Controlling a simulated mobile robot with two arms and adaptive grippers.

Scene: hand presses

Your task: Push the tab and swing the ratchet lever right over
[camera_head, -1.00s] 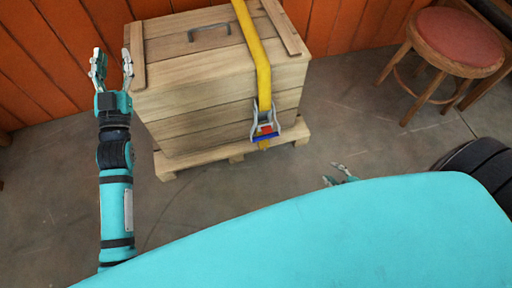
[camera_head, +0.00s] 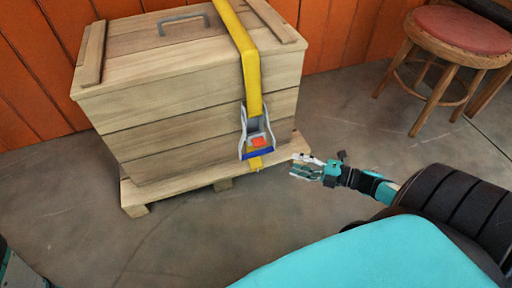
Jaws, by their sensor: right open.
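The ratchet (camera_head: 257,128) hangs on the front face of the wooden crate (camera_head: 190,100), on a yellow strap (camera_head: 238,35) that runs over the lid. Its grey metal lever points down and ends in a blue bar (camera_head: 258,155). A red tab (camera_head: 259,142) sits just above the bar. My right gripper (camera_head: 297,166) is open and empty, to the right of the ratchet and a little lower, with its fingers pointing left. It is apart from the lever in the picture. My left gripper is out of view.
The crate stands on a pallet (camera_head: 170,191) on a bare concrete floor. A stool with a red seat (camera_head: 455,28) stands at the right, and an orange plank wall (camera_head: 335,35) is behind. Floor in front of the crate is clear.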

